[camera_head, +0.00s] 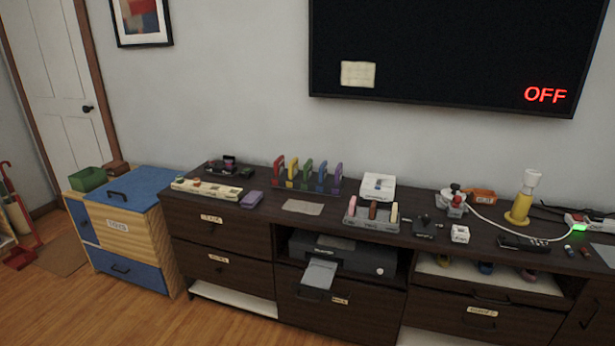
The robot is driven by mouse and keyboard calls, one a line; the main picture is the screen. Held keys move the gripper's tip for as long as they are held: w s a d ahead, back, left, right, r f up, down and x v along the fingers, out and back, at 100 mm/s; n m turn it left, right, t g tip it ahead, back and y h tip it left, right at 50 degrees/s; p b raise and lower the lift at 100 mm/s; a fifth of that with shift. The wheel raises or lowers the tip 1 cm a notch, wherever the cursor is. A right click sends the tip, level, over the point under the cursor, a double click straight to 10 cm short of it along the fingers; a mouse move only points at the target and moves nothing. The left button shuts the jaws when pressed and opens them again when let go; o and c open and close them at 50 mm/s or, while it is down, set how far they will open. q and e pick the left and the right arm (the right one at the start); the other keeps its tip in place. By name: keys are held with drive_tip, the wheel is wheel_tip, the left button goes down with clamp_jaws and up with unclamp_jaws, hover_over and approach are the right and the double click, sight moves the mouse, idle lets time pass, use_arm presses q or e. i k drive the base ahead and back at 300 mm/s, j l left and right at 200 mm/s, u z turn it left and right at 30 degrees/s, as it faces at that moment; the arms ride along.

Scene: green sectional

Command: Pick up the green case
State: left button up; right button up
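Several upright coloured pieces stand in a row on the dark cabinet's top. The green one (307,174) is in the middle of the row, between a yellow one (292,173) and a blue one (322,177). A red one (278,170) and a purple one (337,179) stand at the ends. I cannot tell for sure that the green piece is a case. Neither of my grippers is in view.
The dark cabinet (222,264) spans the view below a wall screen (450,50) reading OFF. A printer (345,257) sits in its middle bay. A tray with coloured pieces (372,218), a white cable and a yellow lamp-like object (523,198) crowd the top. Wooden floor is clear in front.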

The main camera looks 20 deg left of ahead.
sight(308, 167)
drive_tip(key=i+j+z, duration=0.15)
drive_tip(key=z, duration=0.35)
drive_tip(key=j+z, duration=0.6)
drive_tip(key=j, duration=0.3)
drive_tip(key=i+j+z, duration=0.2)
drive_tip(key=j, duration=0.25)
drive_tip(key=k+j+z, duration=0.1)
drive_tip(key=j, duration=0.85)
